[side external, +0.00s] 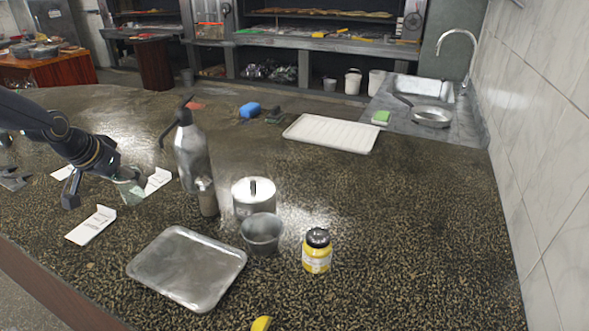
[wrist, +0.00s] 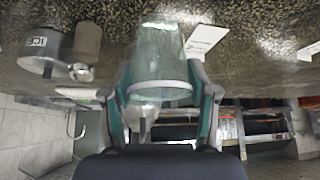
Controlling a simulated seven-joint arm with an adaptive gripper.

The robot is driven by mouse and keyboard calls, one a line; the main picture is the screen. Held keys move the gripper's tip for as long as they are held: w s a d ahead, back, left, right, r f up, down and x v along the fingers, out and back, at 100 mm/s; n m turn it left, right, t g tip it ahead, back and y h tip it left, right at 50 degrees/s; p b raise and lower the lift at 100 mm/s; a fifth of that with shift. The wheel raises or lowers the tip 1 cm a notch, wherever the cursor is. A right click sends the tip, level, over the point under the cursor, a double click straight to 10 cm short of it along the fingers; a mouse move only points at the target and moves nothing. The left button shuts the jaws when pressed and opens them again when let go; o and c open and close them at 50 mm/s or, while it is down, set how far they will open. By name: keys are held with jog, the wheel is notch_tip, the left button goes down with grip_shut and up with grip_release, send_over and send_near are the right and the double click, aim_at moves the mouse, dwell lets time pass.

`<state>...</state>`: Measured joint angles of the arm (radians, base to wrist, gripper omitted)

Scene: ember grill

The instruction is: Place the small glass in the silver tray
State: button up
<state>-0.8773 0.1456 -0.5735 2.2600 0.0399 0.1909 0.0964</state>
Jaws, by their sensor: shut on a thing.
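The small glass is clear and greenish. In the wrist view the glass (wrist: 158,55) stands between the two fingers of my gripper (wrist: 160,98), which is shut on it. In the side view the glass (side external: 132,191) shows at the end of my arm, on the left, beside white cards; I cannot tell whether it touches the counter. The silver tray (side external: 187,267) is shallow, rectangular and empty. It lies flat on the counter at the front, to the right of and nearer the camera than my gripper (side external: 122,184).
The counter's right side is clear.

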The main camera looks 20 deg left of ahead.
notch_tip(320, 180, up, 10)
jog(key=s+d+m+g+h, duration=0.5)
jog(key=s+d+m+h, duration=0.3)
jog(key=s+d+m, duration=0.95)
send_over(188, 267)
jog(key=shift+m, duration=0.25)
notch_tip(188, 267, down, 15)
jog(key=shift+s+r, duration=0.15)
jog(key=shift+f, duration=1.75)
